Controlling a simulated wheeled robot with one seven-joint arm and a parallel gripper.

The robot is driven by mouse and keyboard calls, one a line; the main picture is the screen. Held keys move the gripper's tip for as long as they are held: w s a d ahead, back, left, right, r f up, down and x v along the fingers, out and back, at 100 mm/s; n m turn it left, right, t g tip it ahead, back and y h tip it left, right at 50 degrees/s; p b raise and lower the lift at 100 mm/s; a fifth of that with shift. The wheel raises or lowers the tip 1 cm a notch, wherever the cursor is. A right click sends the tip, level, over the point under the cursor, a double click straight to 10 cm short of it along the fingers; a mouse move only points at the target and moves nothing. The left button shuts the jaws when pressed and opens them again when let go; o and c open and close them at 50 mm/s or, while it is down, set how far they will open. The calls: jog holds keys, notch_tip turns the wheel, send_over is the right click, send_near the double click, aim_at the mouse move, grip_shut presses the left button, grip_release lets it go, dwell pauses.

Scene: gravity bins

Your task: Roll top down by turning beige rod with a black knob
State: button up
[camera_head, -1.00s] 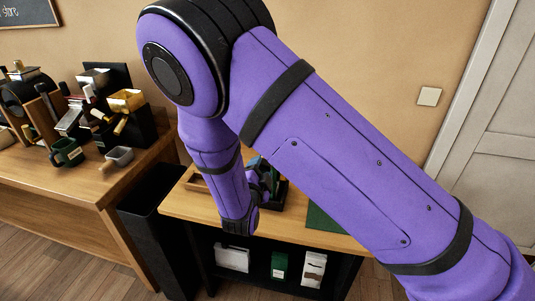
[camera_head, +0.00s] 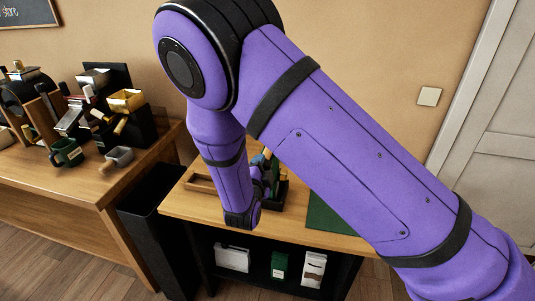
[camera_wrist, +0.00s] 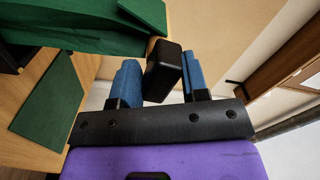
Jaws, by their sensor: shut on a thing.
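In the wrist view, a black knob (camera_wrist: 162,72) sits between the two blue fingers of my gripper (camera_wrist: 161,72), which is shut on it. A short piece of the beige rod (camera_wrist: 152,43) shows just beyond the knob, against green material (camera_wrist: 70,28) along the top edge. A green flap (camera_wrist: 148,12) hangs over this material. Most of the rod is hidden. In the head view, my arm hides my gripper and the knob; only a little green and dark material shows behind my wrist above the table.
A flat green mat (camera_head: 332,217) lies on the wooden table (camera_head: 290,231). A wooden tray (camera_head: 200,183) lies at its left. A black bin (camera_head: 150,225) stands between this table and a cluttered counter (camera_head: 95,185). Boxes sit on the shelf below.

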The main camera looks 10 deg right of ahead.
jog(key=m, duration=0.5)
jog(key=shift+m, duration=0.4)
jog(key=shift+m, duration=0.5)
jog(key=m, duration=0.6)
jog(key=o, duration=0.9)
jog(key=shift+o, duration=0.2)
